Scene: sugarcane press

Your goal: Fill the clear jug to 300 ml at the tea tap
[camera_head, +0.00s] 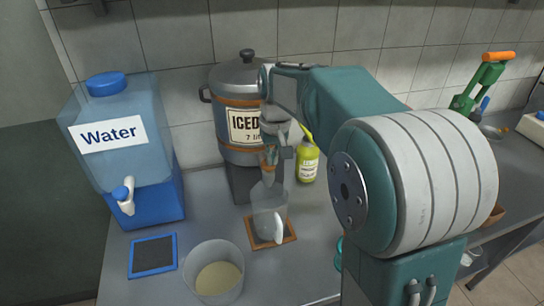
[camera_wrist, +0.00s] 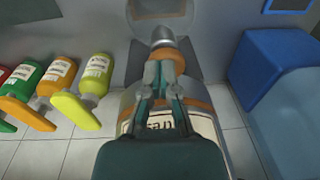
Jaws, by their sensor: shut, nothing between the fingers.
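The clear jug (camera_head: 268,213) stands upright on an orange-framed mat (camera_head: 291,238) below the iced tea urn (camera_head: 236,82), its handle toward the front right. I cannot make out a liquid level in it. The urn is metal with orange bands and a label; it also shows upside down in the wrist view (camera_wrist: 204,122). My gripper (camera_head: 269,160) is shut and empty in front of the urn, above the jug. In the wrist view its fingertips (camera_wrist: 164,66) are close together at the tap area, near an orange band. The gripper hides most of the tap, so contact is unclear.
A blue water dispenser (camera_head: 125,150) stands at left, with a blue-framed mat (camera_head: 153,256) before it. A tub with beige contents (camera_head: 214,274) is at the front. A yellow-green bottle (camera_head: 308,160) stands right of the urn. A green press (camera_head: 482,82) is far right.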

